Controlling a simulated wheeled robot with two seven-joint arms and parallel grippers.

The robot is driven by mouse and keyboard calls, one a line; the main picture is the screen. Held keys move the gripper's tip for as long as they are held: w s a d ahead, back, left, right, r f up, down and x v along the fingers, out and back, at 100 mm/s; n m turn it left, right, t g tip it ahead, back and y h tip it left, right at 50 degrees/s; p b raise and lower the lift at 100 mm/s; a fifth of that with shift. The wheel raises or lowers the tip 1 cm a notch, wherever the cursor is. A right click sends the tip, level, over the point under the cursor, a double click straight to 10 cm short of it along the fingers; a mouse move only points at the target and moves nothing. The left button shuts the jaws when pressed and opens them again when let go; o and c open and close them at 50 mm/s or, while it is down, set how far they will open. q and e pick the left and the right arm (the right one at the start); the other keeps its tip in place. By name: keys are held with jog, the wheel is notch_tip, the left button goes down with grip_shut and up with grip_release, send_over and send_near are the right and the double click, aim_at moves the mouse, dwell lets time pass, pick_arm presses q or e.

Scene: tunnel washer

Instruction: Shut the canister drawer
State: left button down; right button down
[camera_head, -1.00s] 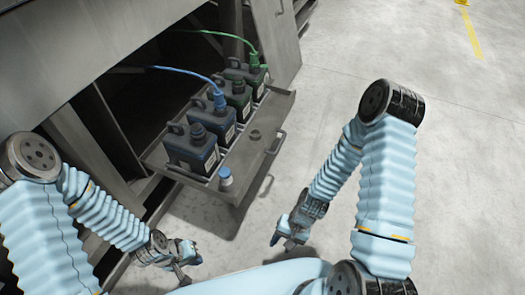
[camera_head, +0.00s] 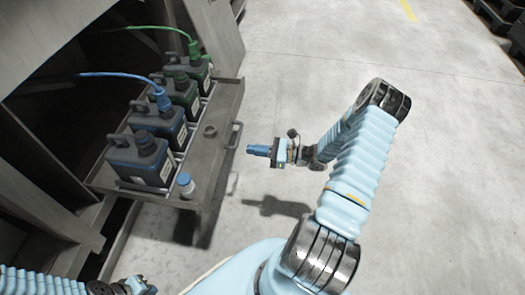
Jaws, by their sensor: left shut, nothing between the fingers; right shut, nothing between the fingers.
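The canister drawer (camera_head: 208,150) is a grey metal tray standing pulled out of the machine frame, with a bar handle (camera_head: 235,135) on its front edge. It bears several dark canisters with blue or green hoses; the nearest canister (camera_head: 140,160) has a dark cap and no hose seen on it. My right gripper (camera_head: 252,150) is shut and empty, to the right of the handle with a small gap in the picture, its fingertips pointing left towards the drawer front. My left gripper (camera_head: 150,288) is shut and empty, low at the bottom edge and partly cut off.
A small blue-and-white cap or bottle (camera_head: 186,186) and a dark round cap (camera_head: 211,131) sit on the drawer's front strip. The machine's dark opening (camera_head: 60,110) lies behind the canisters. The concrete floor (camera_head: 320,60) to the right is clear.

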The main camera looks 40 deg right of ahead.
aim_at(222, 146)
pick_arm(q)
jog(key=shift+f, duration=0.2)
pick_arm(e)
jog(key=x, duration=0.8)
jog(key=shift+a, duration=0.1)
